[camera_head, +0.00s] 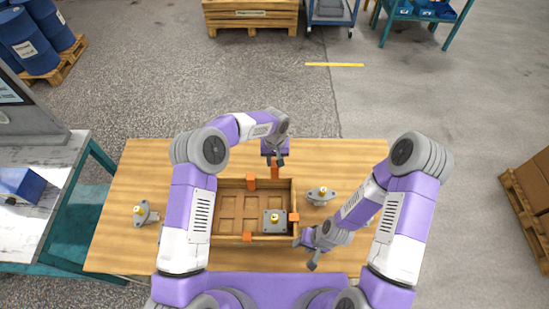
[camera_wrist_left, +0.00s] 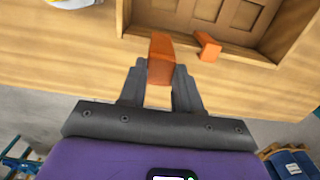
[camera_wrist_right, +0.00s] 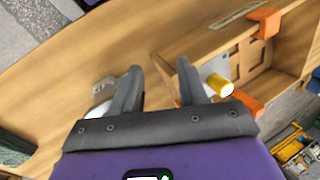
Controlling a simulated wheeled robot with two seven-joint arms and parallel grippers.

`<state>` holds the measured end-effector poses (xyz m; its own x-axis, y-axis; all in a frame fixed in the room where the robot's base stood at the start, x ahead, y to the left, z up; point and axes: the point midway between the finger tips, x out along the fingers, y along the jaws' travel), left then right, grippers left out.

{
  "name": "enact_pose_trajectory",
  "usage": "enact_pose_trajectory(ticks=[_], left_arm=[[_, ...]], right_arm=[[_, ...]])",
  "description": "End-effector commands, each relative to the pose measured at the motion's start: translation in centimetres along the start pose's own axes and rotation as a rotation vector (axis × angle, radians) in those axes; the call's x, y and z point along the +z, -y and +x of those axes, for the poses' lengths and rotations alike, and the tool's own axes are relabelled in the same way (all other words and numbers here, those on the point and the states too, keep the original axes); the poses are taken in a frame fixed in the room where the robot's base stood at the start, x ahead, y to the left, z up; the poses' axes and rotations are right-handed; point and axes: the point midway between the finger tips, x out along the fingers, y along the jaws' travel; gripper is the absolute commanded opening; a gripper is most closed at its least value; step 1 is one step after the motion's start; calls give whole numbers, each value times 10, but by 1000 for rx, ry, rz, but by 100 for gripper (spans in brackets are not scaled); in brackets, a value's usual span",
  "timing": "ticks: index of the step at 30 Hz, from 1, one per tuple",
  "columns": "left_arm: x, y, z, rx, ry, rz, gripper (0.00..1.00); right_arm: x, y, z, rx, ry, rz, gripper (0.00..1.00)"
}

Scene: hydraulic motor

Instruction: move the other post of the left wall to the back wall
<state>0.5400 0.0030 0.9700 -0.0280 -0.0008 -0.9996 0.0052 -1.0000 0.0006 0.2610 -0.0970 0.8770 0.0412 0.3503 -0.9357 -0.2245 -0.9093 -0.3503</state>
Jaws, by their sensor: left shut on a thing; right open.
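The wooden tray (camera_head: 270,239) stands mid-table. My left gripper (camera_head: 275,159) is shut on an orange post (camera_head: 275,171) at the tray's back wall. In the left wrist view this post (camera_wrist_left: 160,58) stands between the fingertips at the wall's edge; I cannot tell whether it is seated. Another orange post (camera_head: 251,183) sits on the back wall, to the left. It also shows in the left wrist view (camera_wrist_left: 208,46). My left arm partly covers the left wall; no post shows there. My right gripper (camera_head: 306,250) is open and empty outside the tray's right wall.
Orange posts sit on the front wall (camera_head: 247,237) and right wall (camera_head: 294,217). A yellow-tipped motor part (camera_head: 275,225) lies in the tray's front right compartment. Similar parts stand on the table right (camera_head: 322,196) and left (camera_head: 145,214). The back left table is clear.

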Motion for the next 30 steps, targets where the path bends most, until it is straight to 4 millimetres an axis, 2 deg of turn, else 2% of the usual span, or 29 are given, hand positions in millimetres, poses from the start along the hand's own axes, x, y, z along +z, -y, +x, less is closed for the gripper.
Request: enact_pose_trajectory(ticks=[18,30], left_arm=[[-1,-3,45,1,1,5,0],[-2,0,74,0,-2,-1,0]], right_arm=[[-1,-7,18,0,0,0,43],[-2,-16,43,0,0,0,43]])
